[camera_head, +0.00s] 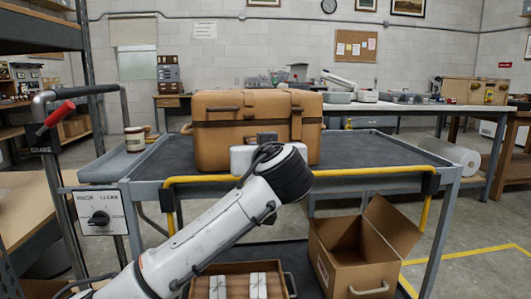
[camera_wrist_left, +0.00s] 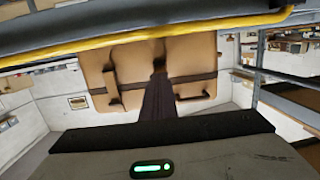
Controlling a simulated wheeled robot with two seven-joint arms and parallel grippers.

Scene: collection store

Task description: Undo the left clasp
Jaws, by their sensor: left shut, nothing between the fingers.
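A brown case (camera_head: 215,148) with a dark band around it stands shut on the cart's top. A handle (camera_head: 223,108) shows on its front at the left and a strap-like fitting (camera_head: 297,118) at the right. I cannot pick out the left clasp for certain. My left arm reaches up from the lower left, and its pale hand (camera_head: 241,157) is in front of the case, hiding part of the front. In the left wrist view the dark fingers (camera_wrist_left: 158,80) are together and empty, pointing at the case (camera_wrist_left: 132,62); contact cannot be told. My right gripper is out of view.
The grey cart (camera_head: 375,153) has a yellow rail (camera_head: 352,180) along its near edge. An open cardboard box (camera_head: 352,262) and a tray (camera_head: 273,268) with pale blocks sit below. A cup (camera_head: 134,138) stands at left.

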